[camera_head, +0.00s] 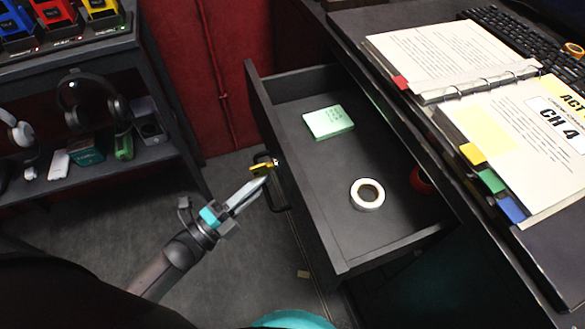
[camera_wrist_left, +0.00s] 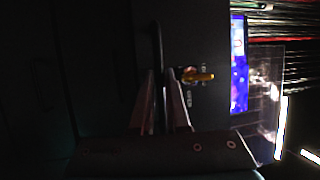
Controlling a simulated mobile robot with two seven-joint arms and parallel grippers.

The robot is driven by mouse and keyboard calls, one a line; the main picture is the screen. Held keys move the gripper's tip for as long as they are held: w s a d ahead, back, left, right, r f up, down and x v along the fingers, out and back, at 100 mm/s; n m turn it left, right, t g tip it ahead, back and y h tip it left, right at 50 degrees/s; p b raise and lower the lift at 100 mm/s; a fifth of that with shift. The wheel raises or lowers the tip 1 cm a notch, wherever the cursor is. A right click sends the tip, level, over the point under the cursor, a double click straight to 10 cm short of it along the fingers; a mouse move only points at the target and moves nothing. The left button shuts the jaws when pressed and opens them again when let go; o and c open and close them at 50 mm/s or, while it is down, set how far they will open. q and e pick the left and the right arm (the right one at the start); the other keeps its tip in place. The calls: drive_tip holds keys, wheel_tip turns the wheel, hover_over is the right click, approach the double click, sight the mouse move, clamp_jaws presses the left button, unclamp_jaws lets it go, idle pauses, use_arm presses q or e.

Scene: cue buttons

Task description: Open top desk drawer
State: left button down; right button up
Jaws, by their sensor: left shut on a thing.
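The top desk drawer (camera_head: 345,240) is dark grey and stands pulled out from the desk, its inside showing from above. Its dark handle (camera_head: 279,200) is on the front panel, beside a lock with a yellow key (camera_head: 263,167). My left gripper (camera_head: 260,184) is at the handle and shut on it. In the left wrist view, the dark handle bar (camera_wrist_left: 158,50) runs down to between the fingers of the left gripper (camera_wrist_left: 163,85), with the key (camera_wrist_left: 200,76) just right of them. My right gripper is not in view.
The drawer holds a green note pad (camera_head: 328,122), a white tape roll (camera_head: 367,194) and a partly hidden red round thing (camera_head: 421,180). An open binder (camera_head: 450,70) and a keyboard (camera_head: 520,40) lie on the desk. A shelf (camera_head: 110,165) with headphones stands at left. Floor between is mostly clear.

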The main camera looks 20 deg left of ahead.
use_arm(q)
drive_tip(key=s+a, duration=0.5)
drive_tip(key=a, duration=0.2)
drive_tip(key=shift+s+a, duration=0.2)
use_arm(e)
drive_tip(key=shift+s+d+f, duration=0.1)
use_arm(q)
drive_tip(key=c, duration=1.2)
unclamp_jaws()
drive_tip(key=shift+b+v, duration=0.5)
drive_tip(key=shift+v, duration=7.15)
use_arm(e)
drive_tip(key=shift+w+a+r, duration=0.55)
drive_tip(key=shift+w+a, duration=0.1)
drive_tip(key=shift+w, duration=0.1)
use_arm(q)
drive_tip(key=shift+w, duration=0.1)
